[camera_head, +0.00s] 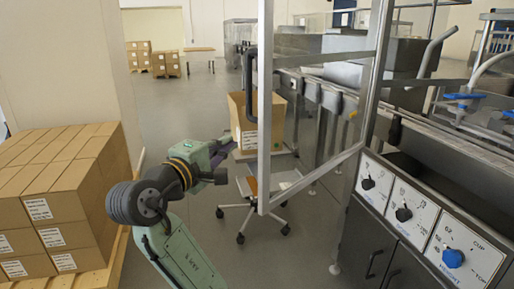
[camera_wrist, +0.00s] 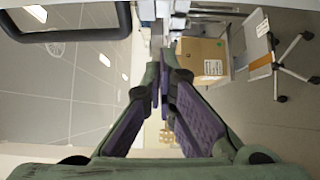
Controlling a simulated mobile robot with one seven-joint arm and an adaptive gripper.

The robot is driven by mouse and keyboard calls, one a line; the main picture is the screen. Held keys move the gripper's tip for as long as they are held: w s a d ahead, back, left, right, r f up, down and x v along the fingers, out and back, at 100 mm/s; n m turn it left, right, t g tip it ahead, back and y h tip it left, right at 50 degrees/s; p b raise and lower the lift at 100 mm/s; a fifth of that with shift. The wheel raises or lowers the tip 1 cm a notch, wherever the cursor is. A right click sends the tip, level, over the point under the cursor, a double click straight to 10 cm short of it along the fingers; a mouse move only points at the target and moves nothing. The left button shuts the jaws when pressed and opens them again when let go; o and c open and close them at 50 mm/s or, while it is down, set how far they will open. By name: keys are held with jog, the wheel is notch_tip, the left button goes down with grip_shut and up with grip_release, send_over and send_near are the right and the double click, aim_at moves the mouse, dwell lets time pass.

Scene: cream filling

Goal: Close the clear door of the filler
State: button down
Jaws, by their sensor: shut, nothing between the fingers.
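The clear door (camera_head: 265,130) of the filler stands open in the head view, a see-through panel in a metal frame swung out from the machine. Its black handle (camera_head: 249,75) is on the left frame edge. My gripper (camera_head: 224,155) is left of the door's frame and below the handle, with no contact visible. In the wrist view its purple-padded fingers (camera_wrist: 160,72) come together with nothing between them. A dark curved bar, seemingly the handle (camera_wrist: 122,18), crosses the upper left there.
The filler's control panel (camera_head: 430,218) with knobs is at right. Stacked cartons (camera_head: 60,190) fill the left side. Grey floor (camera_head: 190,110) is open beyond my arm.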

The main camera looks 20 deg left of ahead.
jog(key=shift+w+d+p, duration=0.45)
jog(key=shift+w+d, duration=0.3)
jog(key=shift+d, duration=0.2)
jog(key=shift+w+d+p, duration=0.45)
jog(key=shift+w+d, duration=0.25)
jog(key=shift+d, duration=0.25)
jog(key=shift+d, duration=0.1)
